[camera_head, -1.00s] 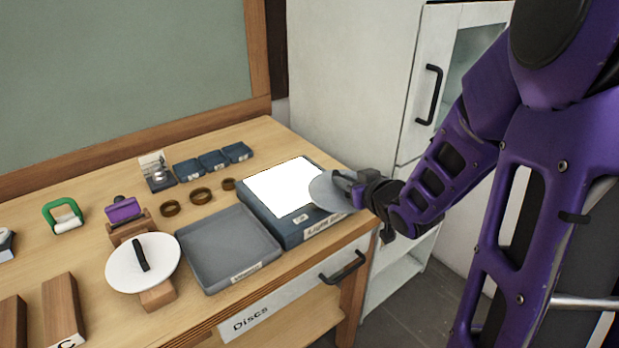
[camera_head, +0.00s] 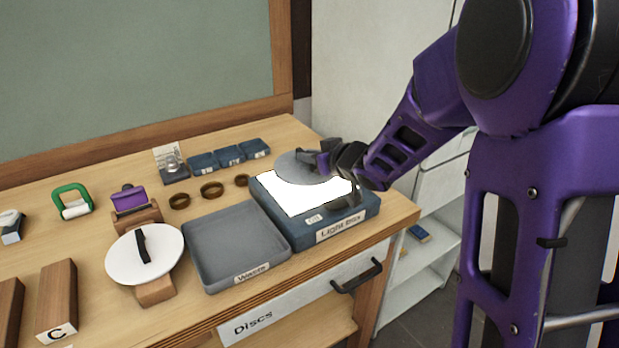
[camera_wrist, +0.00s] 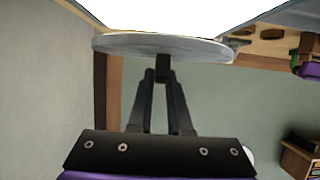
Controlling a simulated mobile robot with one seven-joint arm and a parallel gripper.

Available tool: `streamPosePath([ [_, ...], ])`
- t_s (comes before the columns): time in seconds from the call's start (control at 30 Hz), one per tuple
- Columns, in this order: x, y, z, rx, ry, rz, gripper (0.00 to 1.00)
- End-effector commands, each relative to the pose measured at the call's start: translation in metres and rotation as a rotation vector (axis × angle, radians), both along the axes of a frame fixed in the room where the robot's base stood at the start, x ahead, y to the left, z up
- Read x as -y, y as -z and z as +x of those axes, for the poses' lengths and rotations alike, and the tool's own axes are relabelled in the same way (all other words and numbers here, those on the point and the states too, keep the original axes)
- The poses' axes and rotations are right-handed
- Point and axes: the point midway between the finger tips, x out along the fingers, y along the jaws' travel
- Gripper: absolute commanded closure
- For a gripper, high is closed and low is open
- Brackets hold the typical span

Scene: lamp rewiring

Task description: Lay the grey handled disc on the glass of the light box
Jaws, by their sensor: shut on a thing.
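The grey handled disc (camera_head: 298,167) is over the back part of the light box (camera_head: 328,228), whose glass (camera_head: 305,200) glows white. My gripper (camera_head: 322,163) is shut on the disc's handle, at the right of the disc. In the wrist view the disc (camera_wrist: 165,46) shows edge-on, with its dark handle between the fingertips (camera_wrist: 162,72) and the bright glass beyond it. I cannot tell whether the disc touches the glass.
The grey Waste tray (camera_head: 205,275) is left of the light box. A white disc (camera_head: 120,258) rests on a wooden stand. Several blue boxes (camera_head: 230,155) and brown rings (camera_head: 212,190) lie behind. The Discs drawer handle (camera_head: 357,276) juts out at the front.

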Motion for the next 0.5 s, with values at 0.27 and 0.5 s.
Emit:
streamPosePath([
  [0.27,0.000,0.033,0.000,-0.003,0.001,0.000,1.00],
  [0.5,0.000,0.039,0.000,0.002,0.001,0.000,1.00],
])
